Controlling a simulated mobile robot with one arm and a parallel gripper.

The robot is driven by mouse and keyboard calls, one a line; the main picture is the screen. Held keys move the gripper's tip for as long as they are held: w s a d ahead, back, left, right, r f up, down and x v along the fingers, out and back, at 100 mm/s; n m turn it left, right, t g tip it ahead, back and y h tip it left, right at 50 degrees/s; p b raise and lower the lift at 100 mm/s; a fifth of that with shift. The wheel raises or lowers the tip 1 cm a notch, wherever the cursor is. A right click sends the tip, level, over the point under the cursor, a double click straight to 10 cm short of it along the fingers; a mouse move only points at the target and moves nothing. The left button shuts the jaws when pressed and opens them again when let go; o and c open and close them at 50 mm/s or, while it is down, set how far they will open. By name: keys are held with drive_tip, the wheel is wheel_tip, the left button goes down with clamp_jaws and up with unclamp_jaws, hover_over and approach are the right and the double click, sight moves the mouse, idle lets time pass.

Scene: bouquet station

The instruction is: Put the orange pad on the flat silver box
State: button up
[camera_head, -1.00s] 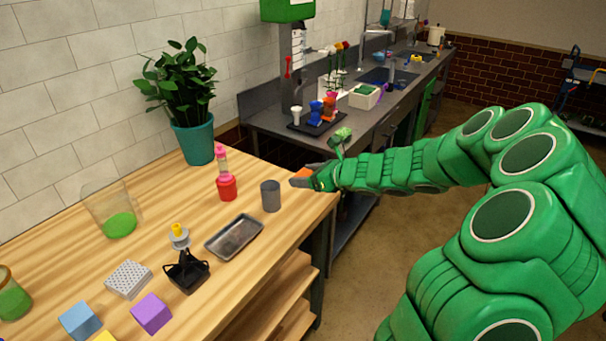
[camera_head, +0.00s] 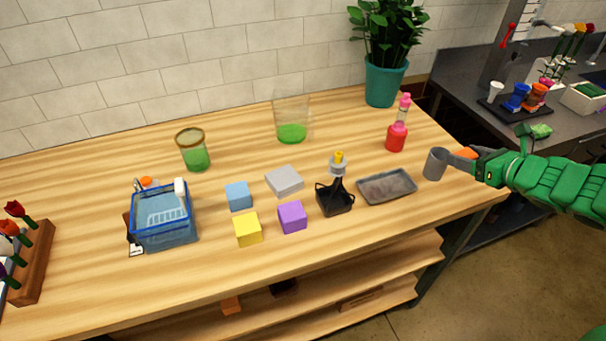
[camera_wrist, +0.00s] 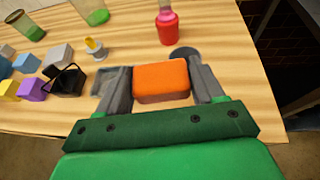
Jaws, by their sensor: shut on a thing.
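My gripper (camera_head: 468,154) is at the right end of the wooden table, by the grey cup, and is shut on the orange pad (camera_head: 463,153). In the wrist view the orange pad (camera_wrist: 161,80) sits between the two grey fingers of my gripper (camera_wrist: 161,84). The flat silver box (camera_head: 285,181) lies on the table near its middle, well to the left of my gripper, with its top bare. In the wrist view the flat silver box (camera_wrist: 59,54) shows at the left, beyond the black holder.
Between gripper and box are the grey cup (camera_head: 435,164), a metal tray (camera_head: 386,187) and a black holder (camera_head: 334,199). Blue (camera_head: 238,196), purple (camera_head: 292,217) and yellow (camera_head: 247,229) cubes are close to the box. A red bottle (camera_head: 396,138) and a glass jar (camera_head: 292,120) stand behind.

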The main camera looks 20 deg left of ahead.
drive_tip(key=s+a+r+n+g+y, duration=0.1)
drive_tip(key=s+a+n+g, duration=0.25)
drive_tip(key=a, duration=0.55)
drive_tip(key=s+a+r+n+g+y, duration=0.1)
drive_tip(key=s+a+n+g, duration=0.2)
drive_tip(key=a, duration=0.6)
drive_tip(key=s+a+n+g, duration=0.6)
drive_tip(key=s+a+g, duration=0.1)
drive_tip(key=s+a, duration=0.7)
hover_over(297, 174)
drive_tip(key=f, duration=0.8)
drive_tip(key=shift+s+d+f, duration=0.2)
drive_tip(key=shift+s+d, duration=0.1)
drive_tip(key=shift+w+a+f, duration=0.2)
drive_tip(key=shift+f, duration=1.7)
drive_tip(key=shift+f, duration=0.15)
drive_tip(key=o, duration=1)
